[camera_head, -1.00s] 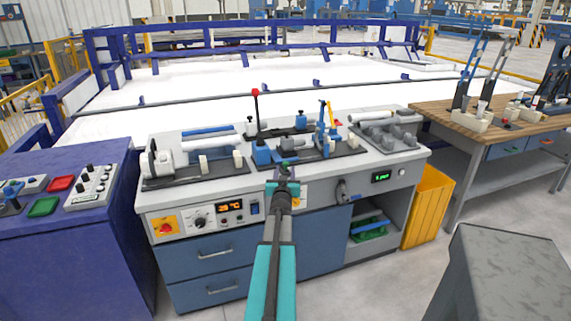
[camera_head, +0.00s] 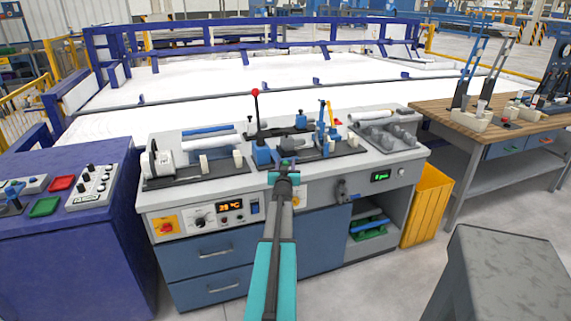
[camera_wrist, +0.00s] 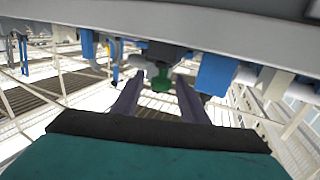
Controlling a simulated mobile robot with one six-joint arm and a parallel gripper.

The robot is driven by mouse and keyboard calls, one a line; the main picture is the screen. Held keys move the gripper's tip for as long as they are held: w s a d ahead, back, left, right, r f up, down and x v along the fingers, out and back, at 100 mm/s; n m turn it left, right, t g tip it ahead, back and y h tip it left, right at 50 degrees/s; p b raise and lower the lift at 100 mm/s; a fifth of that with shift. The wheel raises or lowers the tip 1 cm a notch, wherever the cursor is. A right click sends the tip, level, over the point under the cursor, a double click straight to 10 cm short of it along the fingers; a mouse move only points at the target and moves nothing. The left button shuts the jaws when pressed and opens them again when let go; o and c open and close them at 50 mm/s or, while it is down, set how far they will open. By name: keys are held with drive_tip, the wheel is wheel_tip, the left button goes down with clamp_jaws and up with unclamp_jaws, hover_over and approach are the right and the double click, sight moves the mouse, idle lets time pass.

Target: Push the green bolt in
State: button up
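The green bolt (camera_wrist: 161,82) shows in the wrist view as a short green cylinder under a dark block on the bench fixture. It lies just ahead of my gripper (camera_wrist: 158,86), between the lines of its two dark fingers. The fingers are spread, with a gap visible on either side of the bolt. Whether the bolt reaches between the fingertips is hard to tell. There the arm hides most of the bolt.
The grey workbench (camera_head: 215,180) carries a left fixture with a white pipe (camera_head: 206,143) and grey supports at right (camera_head: 385,137). A yellow bin (camera_head: 427,205) stands at its right end. A grey block (camera_head: 505,275) fills the lower right.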

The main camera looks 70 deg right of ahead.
idle(0.3)
clamp_jaws()
drive_tip(key=shift+w+d+f+b, duration=0.1)
drive_tip(key=shift+w+d+b, duration=0.1)
drive_tip(key=shift+w+d, duration=0.25)
drive_tip(key=shift+w+d+b, duration=0.15)
drive_tip(key=shift+w+d, duration=0.05)
drive_tip(key=shift+d, duration=0.4)
drive_tip(key=shift+w+d, duration=0.1)
drive_tip(key=shift+w, duration=0.05)
drive_tip(key=shift+r, duration=0.25)
drive_tip(key=shift+c, duration=1.9)
unclamp_jaws()
drive_tip(key=o, duration=0.4)
drive_tip(key=shift+w+d+f, duration=0.1)
drive_tip(key=shift+d+f, duration=0.05)
drive_tip(key=shift+a, duration=0.2)
